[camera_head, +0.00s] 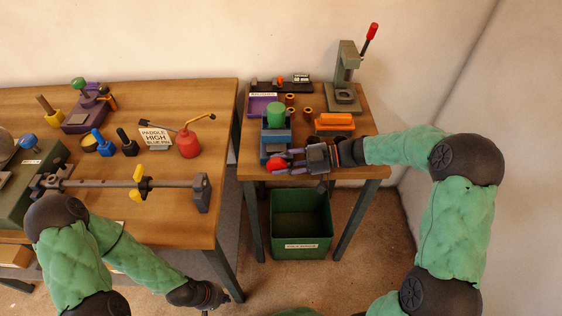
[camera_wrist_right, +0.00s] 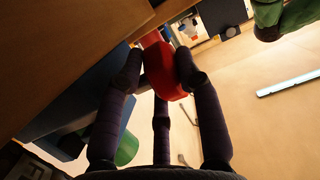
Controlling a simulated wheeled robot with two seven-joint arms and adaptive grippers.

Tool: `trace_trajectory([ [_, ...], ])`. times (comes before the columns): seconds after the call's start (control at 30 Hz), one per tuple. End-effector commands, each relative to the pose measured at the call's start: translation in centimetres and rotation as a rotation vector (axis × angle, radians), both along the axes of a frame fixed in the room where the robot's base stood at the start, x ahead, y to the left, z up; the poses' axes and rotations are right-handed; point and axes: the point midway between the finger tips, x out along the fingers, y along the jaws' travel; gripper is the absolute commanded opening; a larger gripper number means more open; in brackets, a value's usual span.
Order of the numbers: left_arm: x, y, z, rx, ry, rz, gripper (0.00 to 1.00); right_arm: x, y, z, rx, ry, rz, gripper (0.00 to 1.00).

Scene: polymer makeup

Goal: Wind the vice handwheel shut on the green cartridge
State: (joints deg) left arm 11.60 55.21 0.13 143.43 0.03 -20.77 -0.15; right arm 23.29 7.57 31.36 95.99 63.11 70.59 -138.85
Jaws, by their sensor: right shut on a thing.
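The blue vice (camera_head: 275,146) stands at the left front of the small right-hand table. The green cartridge (camera_head: 276,112) stands upright at the vice, its top showing; it also shows low in the right wrist view (camera_wrist_right: 127,148). The red handwheel (camera_head: 276,165) is at the vice's front, by the table's front edge. My right gripper (camera_head: 288,162) comes from the right and is shut on the handwheel, its fingers around the red rim (camera_wrist_right: 168,76). The jaw contact on the cartridge is hidden. My left gripper (camera_head: 215,297) hangs low beside the left bench, its fingers too dark to read.
An orange block (camera_head: 334,122), brass bushings (camera_head: 307,112), a purple tray (camera_head: 262,106) and an arbor press (camera_head: 344,90) crowd the small table. A green bin (camera_head: 301,225) stands below. The left bench (camera_head: 180,226) holds a long shaft fixture and a red oil can (camera_head: 189,143).

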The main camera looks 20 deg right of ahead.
Motion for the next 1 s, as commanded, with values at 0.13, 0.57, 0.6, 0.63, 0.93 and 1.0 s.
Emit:
trace_trajectory([
  [0.13, 0.0, 0.0, -0.02, 0.0, 0.0, 0.0, 0.0, 0.16, 0.09, -0.07, 0.015, -0.006, -0.003, 0.02],
  [0.57, -0.01, 0.0, -0.02, 0.0, 0.0, 0.0, 0.0, 0.15, 0.15, -0.05, 0.017, -0.006, -0.002, 0.52],
  [0.6, -0.01, 0.0, -0.02, 0.0, 0.0, 0.0, 0.0, 0.12, 0.13, -0.05, 0.017, -0.006, -0.002, 0.59],
  [0.63, -0.01, 0.0, -0.02, 0.0, 0.0, 0.0, 0.0, 0.11, 0.13, -0.05, 0.017, -0.005, -0.002, 0.59],
  [0.93, -0.34, 0.0, 0.11, 0.0, -0.008, 0.0, 0.0, 0.03, 0.07, -0.05, 0.017, -0.004, 0.0, 0.59],
  [1.0, -0.72, 0.0, 0.26, 0.0, -0.015, 0.001, 0.0, 0.02, 0.07, -0.06, 0.017, -0.004, 0.0, 0.59],
])
